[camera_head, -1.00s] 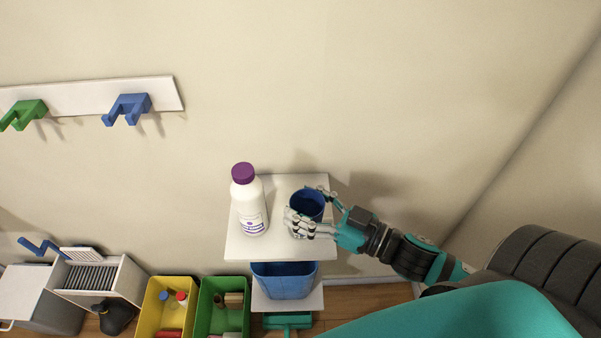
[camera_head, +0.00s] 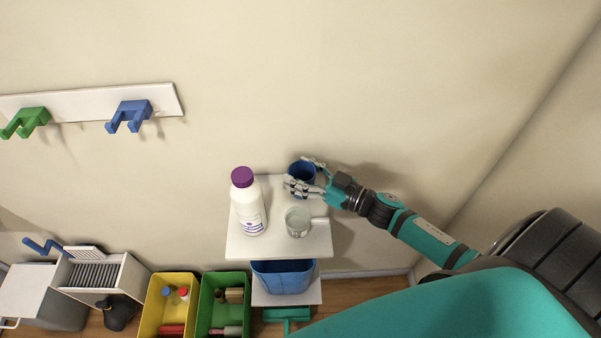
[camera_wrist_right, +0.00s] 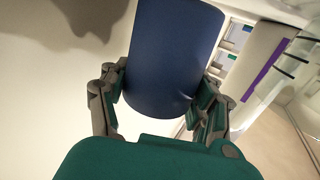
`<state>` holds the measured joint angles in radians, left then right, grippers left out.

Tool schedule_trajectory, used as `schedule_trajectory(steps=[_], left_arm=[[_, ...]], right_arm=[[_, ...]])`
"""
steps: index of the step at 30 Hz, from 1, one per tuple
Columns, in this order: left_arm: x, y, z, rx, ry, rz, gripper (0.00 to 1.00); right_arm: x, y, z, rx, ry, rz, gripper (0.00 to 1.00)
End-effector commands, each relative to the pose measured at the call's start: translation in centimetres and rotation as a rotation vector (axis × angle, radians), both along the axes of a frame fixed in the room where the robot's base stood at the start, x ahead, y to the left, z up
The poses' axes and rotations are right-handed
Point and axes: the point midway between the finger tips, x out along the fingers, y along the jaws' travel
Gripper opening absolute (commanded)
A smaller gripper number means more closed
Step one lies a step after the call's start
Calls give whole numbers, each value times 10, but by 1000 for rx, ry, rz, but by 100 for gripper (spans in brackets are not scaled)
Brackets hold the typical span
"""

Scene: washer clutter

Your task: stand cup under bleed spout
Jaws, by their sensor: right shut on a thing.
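A blue cup (camera_head: 302,171) is in my right gripper (camera_head: 305,184), above the back part of a small white shelf top (camera_head: 245,246). The fingers are closed around the cup's sides; in the right wrist view the cup (camera_wrist_right: 172,60) fills the space between the fingers of the gripper (camera_wrist_right: 165,100). The cup looks roughly upright in the head view. No bleed spout can be made out in these frames. My left gripper is not in view.
A white bottle with a purple cap (camera_head: 249,205) stands on the shelf's left. A grey measuring cup (camera_head: 298,222) with a handle stands at its right. Below are a blue bin (camera_head: 284,278), a green bin (camera_head: 207,300) and a yellow bin (camera_head: 150,305). Hooks (camera_head: 128,115) hang on the wall.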

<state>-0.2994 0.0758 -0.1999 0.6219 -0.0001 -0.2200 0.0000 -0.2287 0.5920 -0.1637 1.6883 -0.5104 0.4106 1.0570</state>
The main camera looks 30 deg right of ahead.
Motion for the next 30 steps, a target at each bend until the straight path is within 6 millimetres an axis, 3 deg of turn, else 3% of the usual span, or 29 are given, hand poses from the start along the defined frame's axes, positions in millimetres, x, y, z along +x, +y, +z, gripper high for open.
schedule_trajectory(steps=[16, 17, 21, 22, 30], left_arm=[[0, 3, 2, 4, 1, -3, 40], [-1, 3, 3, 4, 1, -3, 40], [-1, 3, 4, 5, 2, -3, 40], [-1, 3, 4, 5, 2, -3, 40], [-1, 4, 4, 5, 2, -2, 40]], right_arm=[[3, -1, -17, 1, -1, 1, 35], [3, -1, -15, 1, -1, 1, 66], [3, -1, -15, 1, -1, 1, 84], [3, -1, -15, 1, -1, 1, 88], [3, -1, -14, 1, -1, 1, 88]])
